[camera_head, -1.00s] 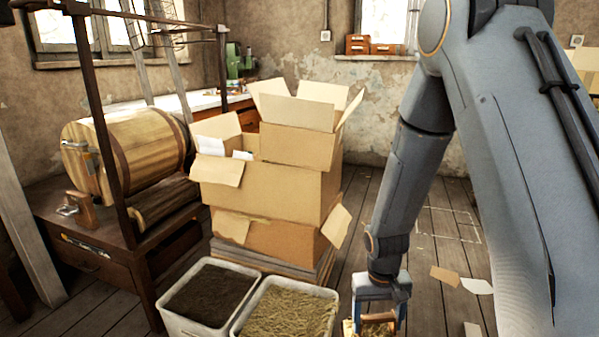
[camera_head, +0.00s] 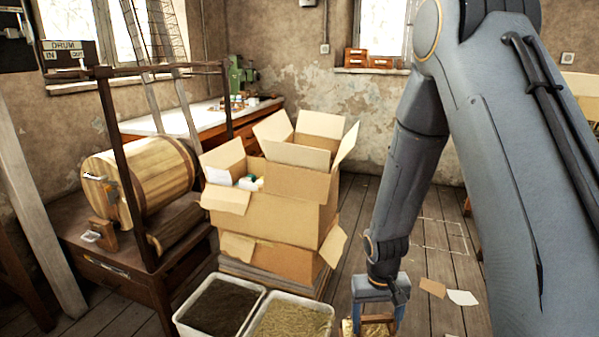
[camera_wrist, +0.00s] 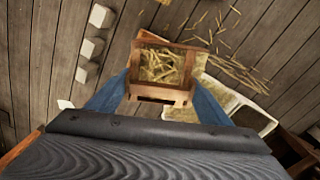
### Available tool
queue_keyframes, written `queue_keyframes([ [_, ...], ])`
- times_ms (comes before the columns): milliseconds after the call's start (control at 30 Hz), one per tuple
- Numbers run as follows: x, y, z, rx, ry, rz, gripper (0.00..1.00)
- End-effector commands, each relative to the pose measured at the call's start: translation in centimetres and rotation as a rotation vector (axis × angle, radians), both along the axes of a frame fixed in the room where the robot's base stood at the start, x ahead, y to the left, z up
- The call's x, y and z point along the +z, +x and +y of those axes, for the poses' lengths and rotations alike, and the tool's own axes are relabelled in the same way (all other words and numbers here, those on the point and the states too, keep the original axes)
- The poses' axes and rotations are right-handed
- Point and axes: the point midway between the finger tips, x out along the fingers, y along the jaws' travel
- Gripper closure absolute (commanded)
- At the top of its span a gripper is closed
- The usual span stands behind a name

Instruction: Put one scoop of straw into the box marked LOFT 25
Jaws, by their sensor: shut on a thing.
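My gripper (camera_head: 378,312) is shut on a wooden scoop (camera_head: 375,328) at the bottom edge of the head view. In the wrist view the scoop (camera_wrist: 175,92) is a square wooden box between the two blue fingers (camera_wrist: 160,102), with straw (camera_wrist: 158,66) in it. A white tub of straw (camera_head: 292,322) stands left of the gripper, cut off by the frame's edge. Open cardboard boxes (camera_head: 283,210) are stacked behind the tubs. I can read no LOFT 25 mark on any of them.
A white tub of dark material (camera_head: 220,308) stands beside the straw tub. A wooden drum (camera_head: 140,180) on a dark bench is at left, under a DRUM sign (camera_head: 66,52). Papers (camera_head: 462,298) lie on the floor at right. Loose straw (camera_wrist: 235,72) and pale blocks (camera_wrist: 92,48) show below the scoop.

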Motion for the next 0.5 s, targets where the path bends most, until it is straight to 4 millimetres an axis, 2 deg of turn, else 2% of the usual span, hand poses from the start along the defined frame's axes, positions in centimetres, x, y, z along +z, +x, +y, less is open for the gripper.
queue_keyframes([
  [33,1.5,-0.5,0.0,0.000,0.000,0.001,0.50],
  [200,4.2,-1.5,0.0,-0.001,0.000,0.001,0.50],
  [500,7.1,-2.5,0.0,0.000,0.001,0.000,0.50],
])
